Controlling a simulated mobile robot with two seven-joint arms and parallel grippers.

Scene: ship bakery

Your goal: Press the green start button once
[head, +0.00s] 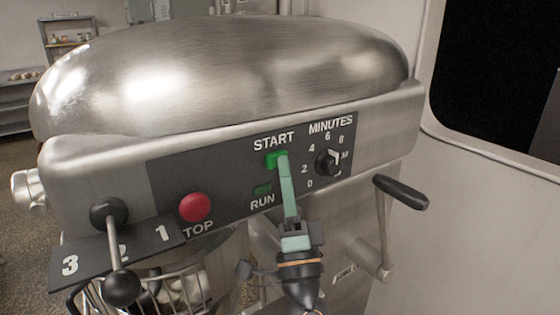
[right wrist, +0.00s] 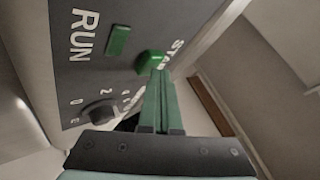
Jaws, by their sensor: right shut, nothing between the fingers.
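The green start button (head: 274,160) sits on the mixer's dark control panel under the word START. My right gripper (head: 282,157) is shut and empty, and its fingertips overlap the button's right side in the head view. In the right wrist view the green button (right wrist: 151,62) shows just beyond the tips of the gripper (right wrist: 159,74). The tips are at the button or very close to it; I cannot tell whether they touch or press it. My left gripper is not in view.
The MINUTES knob (head: 327,162) is close on the right. A speed lever (head: 117,250) and a crank handle (head: 402,192) stick out from the mixer.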

